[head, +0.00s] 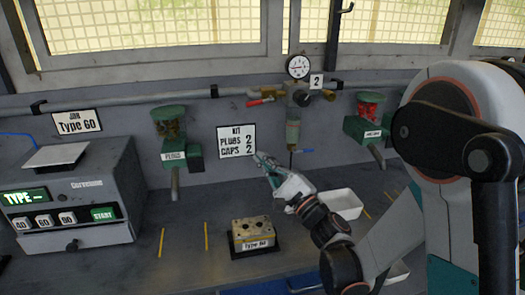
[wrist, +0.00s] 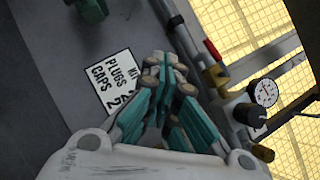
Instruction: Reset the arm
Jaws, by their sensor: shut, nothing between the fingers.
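My gripper (head: 262,160) is in the middle of the head view, raised above the bench in front of the back wall. Its teal fingers also show in the wrist view (wrist: 166,72), closed together with nothing between them. My arm comes in from the right of the head view. Below and to the left of the gripper, a valve block (head: 252,230) labelled "Type 60" sits on a dark base on the bench, apart from the gripper.
A kit sign (head: 237,141) hangs behind the gripper. A gauge (head: 298,67) with a red-handled valve and a hanging tool (head: 293,135) is close by on the right. Green dispensers (head: 170,125) (head: 368,122), a white tray (head: 343,203) and a control machine (head: 75,195) stand around.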

